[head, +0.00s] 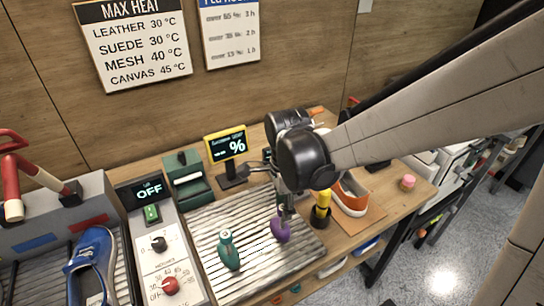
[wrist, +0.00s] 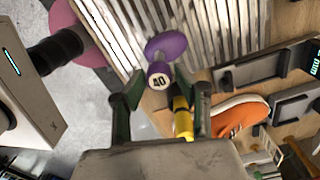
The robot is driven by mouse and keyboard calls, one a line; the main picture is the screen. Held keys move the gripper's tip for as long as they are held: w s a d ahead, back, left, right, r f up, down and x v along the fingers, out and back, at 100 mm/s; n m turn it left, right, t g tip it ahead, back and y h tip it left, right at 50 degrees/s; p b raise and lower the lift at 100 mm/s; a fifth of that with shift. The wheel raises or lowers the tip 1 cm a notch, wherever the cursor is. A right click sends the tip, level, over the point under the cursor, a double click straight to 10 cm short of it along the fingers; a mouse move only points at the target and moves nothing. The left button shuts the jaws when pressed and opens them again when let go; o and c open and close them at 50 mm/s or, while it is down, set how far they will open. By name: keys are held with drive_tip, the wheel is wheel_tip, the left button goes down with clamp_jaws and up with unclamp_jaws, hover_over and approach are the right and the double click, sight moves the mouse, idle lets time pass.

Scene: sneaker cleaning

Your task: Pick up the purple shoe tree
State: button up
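The purple shoe tree (head: 280,230) lies on the right part of the ribbed metal rack in the head view. In the wrist view, the purple shoe tree (wrist: 166,45) shows a round knob end marked 40, facing my gripper. My gripper (head: 286,204) is above its upper end. In the wrist view, the two green fingers of my gripper (wrist: 160,86) are spread apart, with the knob between or just beyond their tips. I see gaps on both sides and no clear contact.
A teal shoe tree (head: 229,252) lies left of the purple one on the rack (head: 204,225). A yellow-topped tool (head: 322,200) stands close on the right, beside an orange shoe (head: 350,194). A small display (head: 226,146) stands behind. A blue sneaker (head: 92,262) is at far left.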

sight(283, 227)
drive_tip(key=shift+f, duration=3.15)
drive_tip(key=shift+c, duration=0.2)
clamp_jaws()
